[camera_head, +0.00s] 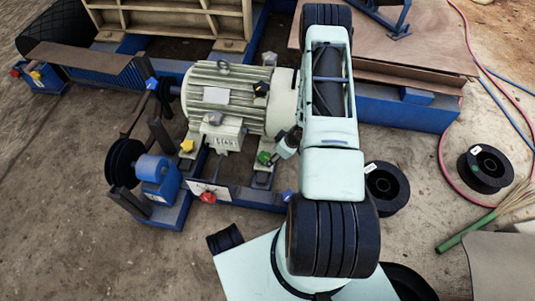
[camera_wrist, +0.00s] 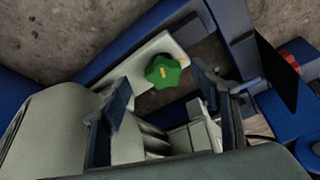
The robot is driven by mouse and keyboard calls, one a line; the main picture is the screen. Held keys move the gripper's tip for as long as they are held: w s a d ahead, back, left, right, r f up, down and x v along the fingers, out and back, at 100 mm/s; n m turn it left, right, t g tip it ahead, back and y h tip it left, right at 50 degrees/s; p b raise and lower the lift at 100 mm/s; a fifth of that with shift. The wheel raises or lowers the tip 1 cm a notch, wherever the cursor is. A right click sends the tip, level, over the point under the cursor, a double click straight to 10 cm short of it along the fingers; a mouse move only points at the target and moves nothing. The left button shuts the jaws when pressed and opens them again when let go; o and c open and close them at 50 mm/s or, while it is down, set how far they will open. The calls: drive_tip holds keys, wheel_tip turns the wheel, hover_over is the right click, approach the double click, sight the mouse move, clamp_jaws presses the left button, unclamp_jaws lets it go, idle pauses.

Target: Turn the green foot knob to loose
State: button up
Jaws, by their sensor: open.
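The green foot knob (camera_head: 264,158) sits on a pale foot plate at the near right of the cream motor (camera_head: 225,97). In the wrist view the green knob (camera_wrist: 163,71) is star-shaped, with a short yellow mark on its face. My gripper (camera_wrist: 160,92) is open, one finger to the left of the knob and one to the right. The knob shows in the gap, beyond the fingertips, and I see no contact. In the head view my gripper (camera_head: 287,146) is just right of the knob, partly hidden by my arm.
A yellow knob (camera_head: 187,146), a black knob (camera_head: 261,88) and a red knob (camera_head: 208,197) are around the motor. Blue frame rails (camera_head: 245,197) and a small white plate border the foot. Black pulleys (camera_head: 124,162) stand at left. Black spools (camera_head: 485,168) lie on the ground at right.

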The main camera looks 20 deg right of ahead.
drive_tip(key=s+d, duration=0.5)
drive_tip(key=s, duration=0.3)
drive_tip(key=shift+d, duration=0.1)
